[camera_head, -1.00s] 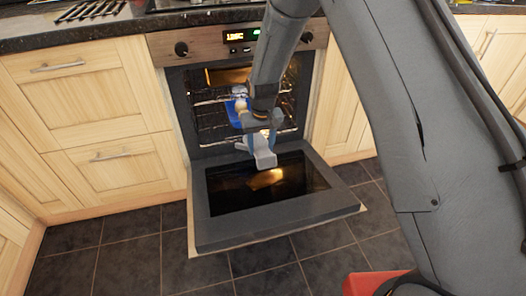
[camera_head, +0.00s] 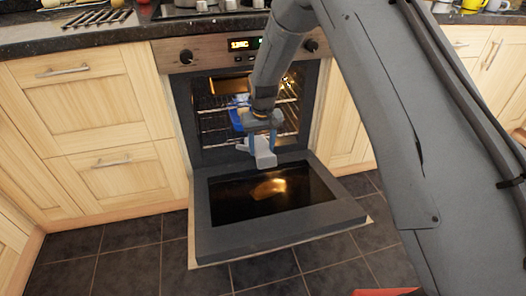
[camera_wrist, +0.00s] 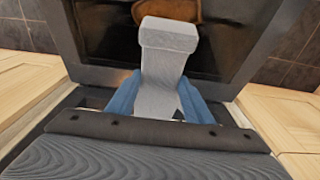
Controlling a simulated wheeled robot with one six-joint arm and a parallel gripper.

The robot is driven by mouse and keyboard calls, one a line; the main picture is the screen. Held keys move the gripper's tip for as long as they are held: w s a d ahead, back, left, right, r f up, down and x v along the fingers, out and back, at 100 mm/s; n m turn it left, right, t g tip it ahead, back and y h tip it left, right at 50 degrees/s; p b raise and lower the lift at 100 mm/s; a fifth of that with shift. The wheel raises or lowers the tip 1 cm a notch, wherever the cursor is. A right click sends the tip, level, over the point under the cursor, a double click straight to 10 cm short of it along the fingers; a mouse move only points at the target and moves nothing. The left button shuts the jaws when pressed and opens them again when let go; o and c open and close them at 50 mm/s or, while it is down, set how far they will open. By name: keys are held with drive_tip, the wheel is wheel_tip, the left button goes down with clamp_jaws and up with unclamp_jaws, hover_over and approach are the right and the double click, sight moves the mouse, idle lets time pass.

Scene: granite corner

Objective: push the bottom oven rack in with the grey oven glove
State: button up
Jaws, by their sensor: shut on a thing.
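My gripper (camera_head: 259,140) is shut on the grey oven glove (camera_head: 264,156), which hangs below the blue fingers in front of the oven opening, over the inner end of the lowered door. In the wrist view the pale grey glove (camera_wrist: 166,60) stands between the blue fingers of my gripper (camera_wrist: 160,95). The oven (camera_head: 185,115) is open and lit inside. Wire racks show in it; the bottom oven rack (camera_head: 216,131) is partly hidden by my arm and gripper. I cannot tell how far out it sits, or whether the glove touches it.
The oven door (camera_head: 330,212) lies lowered and juts out over the dark floor tiles (camera_head: 130,262). Wooden cupboards (camera_head: 95,110) flank the oven. The granite worktop (camera_head: 100,38) runs above.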

sight(259, 145)
drive_tip(key=shift+w+a+f+b, duration=0.15)
drive_tip(key=shift+w+b, duration=0.1)
drive_tip(key=shift+w, duration=0.35)
drive_tip(key=shift+w+a+r+b, duration=0.1)
drive_tip(key=shift+w+a+b, duration=0.15)
drive_tip(key=shift+w, duration=0.3)
drive_tip(key=shift+w+a+f+b, duration=0.1)
drive_tip(key=shift+w+b, duration=0.2)
drive_tip(key=shift+w, duration=0.3)
drive_tip(key=shift+w+a+r, duration=0.15)
drive_tip(key=shift+w+r, duration=0.1)
drive_tip(key=shift+w, duration=0.15)
drive_tip(key=shift+s+d+r+p, duration=0.1)
drive_tip(key=shift+s+d+p, duration=0.15)
drive_tip(key=shift+s+p, duration=0.55)
drive_tip(key=shift+s+d+f+p, duration=0.1)
drive_tip(key=shift+s+d+p, duration=0.15)
drive_tip(key=shift+s+p, duration=0.5)
drive_tip(key=shift+s+d+f+p, duration=0.1)
drive_tip(key=shift+s+d+p, duration=0.25)
drive_tip(key=shift+s, duration=0.6)
drive_tip(key=shift+a, duration=0.1)
